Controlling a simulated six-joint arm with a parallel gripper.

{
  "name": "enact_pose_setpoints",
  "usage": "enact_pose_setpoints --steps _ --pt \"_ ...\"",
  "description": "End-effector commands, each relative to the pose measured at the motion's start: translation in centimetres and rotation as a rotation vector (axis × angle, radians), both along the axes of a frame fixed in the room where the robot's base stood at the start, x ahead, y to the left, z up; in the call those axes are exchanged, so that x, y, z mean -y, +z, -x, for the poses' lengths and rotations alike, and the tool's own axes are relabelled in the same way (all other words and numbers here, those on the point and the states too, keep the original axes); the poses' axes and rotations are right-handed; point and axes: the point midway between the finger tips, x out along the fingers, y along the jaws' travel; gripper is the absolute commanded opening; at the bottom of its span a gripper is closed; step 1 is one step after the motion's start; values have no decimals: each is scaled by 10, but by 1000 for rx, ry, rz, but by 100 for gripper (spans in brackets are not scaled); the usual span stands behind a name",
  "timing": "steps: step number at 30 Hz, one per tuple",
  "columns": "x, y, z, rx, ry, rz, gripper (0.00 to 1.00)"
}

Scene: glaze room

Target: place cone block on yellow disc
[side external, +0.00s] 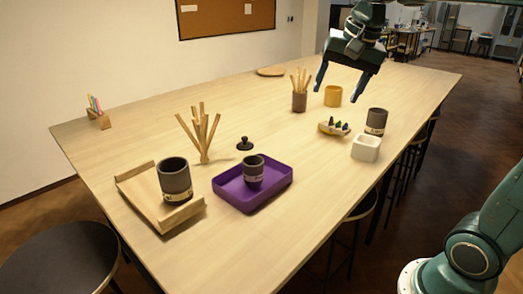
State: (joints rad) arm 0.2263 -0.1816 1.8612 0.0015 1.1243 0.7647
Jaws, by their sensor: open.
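My gripper (337,94) is open and empty, pointing down over the far right part of the table. No clearly yellow disc shows. A flat tan round piece (270,71) lies near the table's back edge; I cannot tell whether it is the disc.
A purple tray (278,190) and a wooden tray (140,196) hold dark cups. The table's back left is mostly clear.

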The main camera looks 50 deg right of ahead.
Motion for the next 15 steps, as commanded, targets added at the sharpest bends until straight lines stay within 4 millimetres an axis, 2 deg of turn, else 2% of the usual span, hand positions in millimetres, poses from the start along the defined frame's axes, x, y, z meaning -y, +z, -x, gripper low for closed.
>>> enact_pose_setpoints --steps 1,6,15 --pt "-10 -2 14 10 69 21 67" --pt "-35 -16 54 36 304 95 67" --pt "-66 -57 121 84 702 237 67"
